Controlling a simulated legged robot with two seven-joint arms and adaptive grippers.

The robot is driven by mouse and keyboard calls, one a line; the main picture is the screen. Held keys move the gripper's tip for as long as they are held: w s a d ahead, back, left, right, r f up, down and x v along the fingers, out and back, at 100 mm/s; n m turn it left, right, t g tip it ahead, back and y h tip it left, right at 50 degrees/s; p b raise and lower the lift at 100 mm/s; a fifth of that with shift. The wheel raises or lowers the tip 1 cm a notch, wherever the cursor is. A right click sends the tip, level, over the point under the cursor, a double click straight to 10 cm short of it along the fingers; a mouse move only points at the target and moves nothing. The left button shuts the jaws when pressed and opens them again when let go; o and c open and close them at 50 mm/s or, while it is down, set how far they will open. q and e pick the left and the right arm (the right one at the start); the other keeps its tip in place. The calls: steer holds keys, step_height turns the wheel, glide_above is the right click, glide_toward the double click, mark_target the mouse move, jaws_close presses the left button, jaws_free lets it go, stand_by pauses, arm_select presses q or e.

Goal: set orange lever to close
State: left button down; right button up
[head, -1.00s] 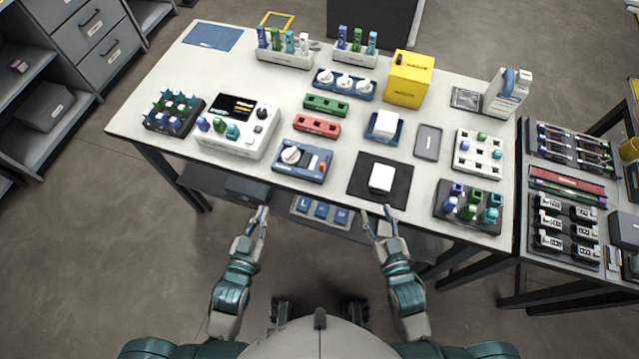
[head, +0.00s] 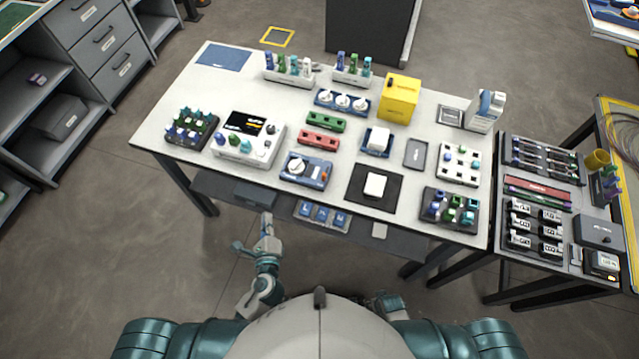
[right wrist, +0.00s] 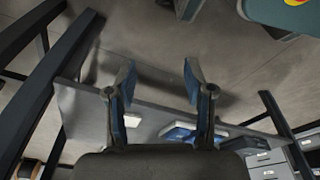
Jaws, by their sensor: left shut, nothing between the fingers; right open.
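The orange lever (head: 324,175) is a small orange piece at the right end of a blue device (head: 305,179), which also has a white round knob (head: 296,166). The device sits at the table's front edge in the head view. The lever is too small to tell its setting. My left gripper (head: 266,219) is shut and empty, in front of the table and left of the device, apart from it. My right gripper (right wrist: 159,80) is open and empty in the right wrist view, with its two fingers spread. In the head view it is mostly hidden behind my body.
A black mat (head: 366,197) with a white block (head: 375,185) lies right of the device. Red (head: 319,138) and green (head: 326,122) holders stand behind it. A white box with a screen (head: 250,138) is to its left. A shelf with blue bins (head: 323,213) is below the tabletop.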

mark_target(323, 178)
arm_select(q)
steer(key=s+d+m+t+h, duration=0.1)
steer(key=d+m+t+h, duration=0.1)
steer(key=d+m+h, duration=0.5)
steer(key=d+m, duration=0.4)
steer(key=m, duration=0.4)
steer(key=shift+s+d+r, duration=0.3)
steer(key=shift+d, duration=0.05)
arm_select(e)
steer(key=s+d+f, duration=0.1)
steer(key=s+f, duration=0.5)
steer(key=f, duration=0.2)
steer(key=shift+s+d+g, duration=0.15)
steer(key=shift+d+g, duration=0.05)
steer(key=shift+g, duration=0.1)
arm_select(q)
steer(key=shift+a, duration=0.1)
arm_select(e)
steer(key=shift+a+f, duration=0.1)
